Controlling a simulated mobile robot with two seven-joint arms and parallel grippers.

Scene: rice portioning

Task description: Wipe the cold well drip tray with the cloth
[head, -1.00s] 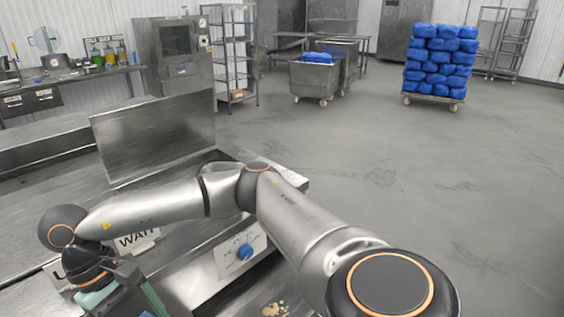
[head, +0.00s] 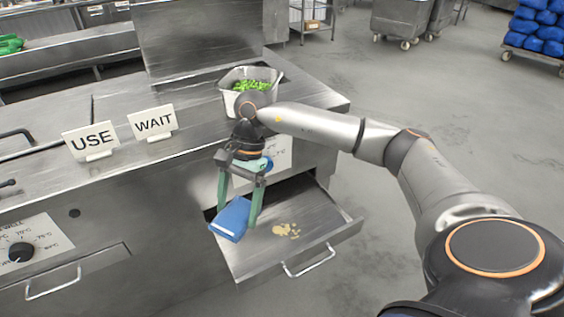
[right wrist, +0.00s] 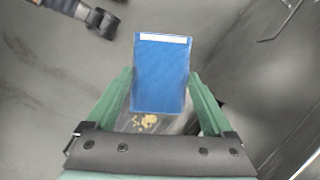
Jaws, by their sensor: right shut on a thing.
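My right gripper (head: 240,212) is shut on a blue folded cloth (head: 231,217) and holds it over the left part of the open drip tray (head: 262,262). The cloth also shows between the green fingers in the right wrist view (right wrist: 161,75), with a white strip along one edge. The tray is a metal drawer pulled out from the counter front, with a bar handle. A yellowish spill (head: 286,230) lies on the tray, to the right of the cloth. The cloth looks raised above the tray. My left gripper is not in view.
USE (head: 91,141) and WAIT (head: 153,121) signs stand on the metal counter. A metal pan of green food (head: 251,84) sits behind my right wrist. A closed drawer with a handle (head: 53,283) is at lower left. The floor right of the tray is clear.

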